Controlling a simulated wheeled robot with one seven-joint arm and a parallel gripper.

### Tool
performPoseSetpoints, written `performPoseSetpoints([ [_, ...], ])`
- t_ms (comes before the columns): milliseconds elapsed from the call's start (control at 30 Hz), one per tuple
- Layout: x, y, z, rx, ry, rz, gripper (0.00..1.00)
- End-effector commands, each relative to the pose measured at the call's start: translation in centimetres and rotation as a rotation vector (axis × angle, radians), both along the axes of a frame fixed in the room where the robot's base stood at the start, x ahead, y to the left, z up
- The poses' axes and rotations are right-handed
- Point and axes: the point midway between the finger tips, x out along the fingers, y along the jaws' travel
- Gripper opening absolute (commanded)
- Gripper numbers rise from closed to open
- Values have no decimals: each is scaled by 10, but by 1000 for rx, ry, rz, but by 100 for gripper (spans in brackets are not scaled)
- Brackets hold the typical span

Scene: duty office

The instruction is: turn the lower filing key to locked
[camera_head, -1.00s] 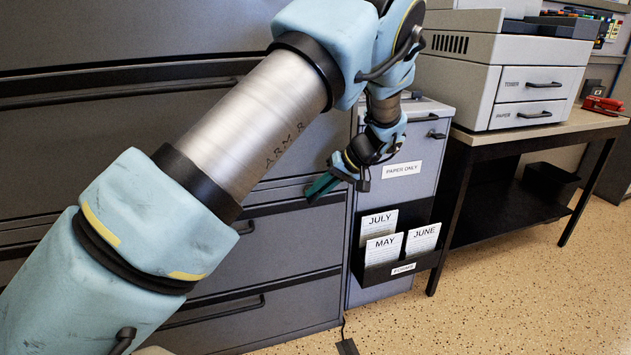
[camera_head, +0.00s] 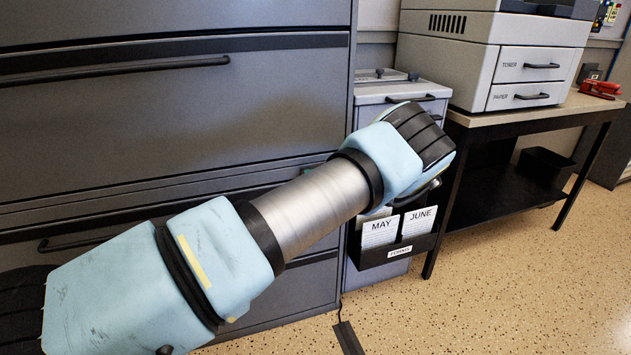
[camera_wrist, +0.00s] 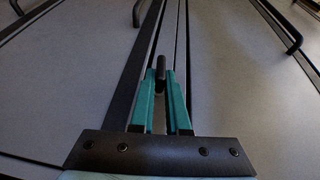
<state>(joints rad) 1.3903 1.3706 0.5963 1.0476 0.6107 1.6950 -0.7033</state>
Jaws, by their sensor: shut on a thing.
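The filing key (camera_wrist: 161,65) shows in the wrist view as a small dark upright grip on a strip of the grey cabinet front, between dark vertical lines. My gripper (camera_wrist: 161,82) has its teal fingers closed on the two sides of this key. The lock face and any markings are hidden or too dark to read, so I cannot tell the key's angle against them. Only this one key shows. The grey filing cabinet (camera_head: 120,120) fills the left of that view.
Drawer handles (camera_wrist: 280,25) stick out near the gripper in the wrist view. In the head view, a narrow grey cabinet (camera_head: 385,92) with a black forms holder (camera_head: 380,258) stands right of the filing cabinet. A printer (camera_head: 490,55) rests on a table further right.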

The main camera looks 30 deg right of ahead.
Motion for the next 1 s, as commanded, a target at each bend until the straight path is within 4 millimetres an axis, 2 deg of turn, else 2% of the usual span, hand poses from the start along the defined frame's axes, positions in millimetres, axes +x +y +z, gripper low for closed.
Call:
performPoseSetpoints([
  [300, 1, 0, -2, 93, -12, -2, 0],
  [767, 1, 0, -2, 104, -13, -3, 0],
  [800, 1, 0, -2, 104, -13, -3, 16],
  [1000, 1, 0, -2, 103, -13, -2, 38],
])
